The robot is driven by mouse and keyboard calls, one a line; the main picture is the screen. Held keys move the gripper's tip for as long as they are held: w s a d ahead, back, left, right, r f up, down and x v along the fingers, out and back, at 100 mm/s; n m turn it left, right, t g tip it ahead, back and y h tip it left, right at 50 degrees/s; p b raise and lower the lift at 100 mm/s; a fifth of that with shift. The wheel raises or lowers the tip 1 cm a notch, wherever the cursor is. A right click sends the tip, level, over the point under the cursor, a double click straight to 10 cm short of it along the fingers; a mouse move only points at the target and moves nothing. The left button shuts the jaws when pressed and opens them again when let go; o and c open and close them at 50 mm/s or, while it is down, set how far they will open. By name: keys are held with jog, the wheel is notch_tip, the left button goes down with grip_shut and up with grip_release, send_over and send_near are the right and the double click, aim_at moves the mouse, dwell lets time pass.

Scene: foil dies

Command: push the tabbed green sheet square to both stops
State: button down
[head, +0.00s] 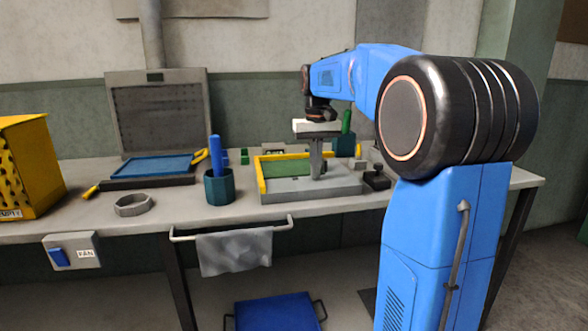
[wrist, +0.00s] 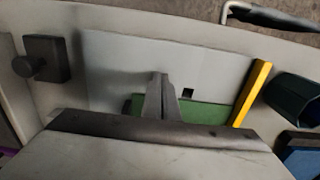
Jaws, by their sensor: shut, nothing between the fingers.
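The green sheet (head: 286,169) lies on a pale grey bed (head: 310,188); it also shows in the wrist view (wrist: 207,113). A yellow stop bar (head: 260,176) runs along the bed's left side, and another yellow bar (head: 283,156) runs along the back. In the wrist view the side bar (wrist: 252,93) is close to the sheet; whether they touch is unclear. A small dark square (wrist: 187,93) shows at the sheet's front edge. My gripper (head: 317,175) is shut and empty, pointing down over the sheet's front right part. Its fingers (wrist: 161,95) and body hide part of the sheet; contact is unclear.
A dark block with a knob (head: 376,179) stands right of the bed. A teal cup (head: 219,187) with a blue item stands to its left. Further left are a blue tray (head: 150,166), a grey ring (head: 134,205) and a yellow box (head: 28,165). The bed's front is bare.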

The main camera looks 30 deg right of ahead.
jog(key=shift+f, duration=0.4)
jog(key=shift+w+d, duration=0.2)
jog(key=shift+w, duration=0.5)
dwell(0.6)
jog(key=shift+w+d, duration=0.15)
jog(key=shift+w, duration=0.45)
jog(key=shift+s, duration=0.1)
jog(key=shift+s, duration=0.5)
notch_tip(320, 180, up, 8)
dwell(0.8)
jog(key=shift+s+a, duration=0.1)
jog(key=shift+a, duration=0.1)
